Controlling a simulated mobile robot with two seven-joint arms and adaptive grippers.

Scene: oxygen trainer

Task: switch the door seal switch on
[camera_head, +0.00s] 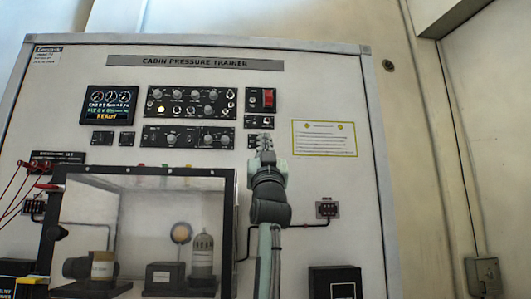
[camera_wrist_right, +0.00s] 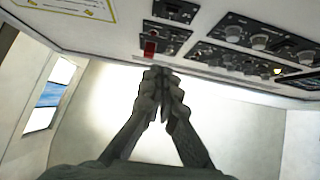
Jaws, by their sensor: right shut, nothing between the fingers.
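The trainer panel (camera_head: 300,80) stands upright in front of me. I cannot read which of its small switches is the door seal switch. A red guarded switch (camera_head: 268,98) sits at the upper right, with a small switch panel (camera_head: 258,121) below it. My right gripper (camera_head: 266,138) is shut and empty, and in the head view it overlaps the area just below that small panel, hiding part of a lower one. In the right wrist view the closed fingertips (camera_wrist_right: 160,72) show near the red switch (camera_wrist_right: 150,48). Contact with the panel cannot be told. My left gripper is not in view.
Knob panels (camera_head: 190,102) and a gauge display (camera_head: 109,105) lie left of the red switch. A clear-fronted chamber (camera_head: 140,220) is below, with red leads (camera_head: 15,185) at its left. A yellow-framed placard (camera_head: 324,138) is at the right.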

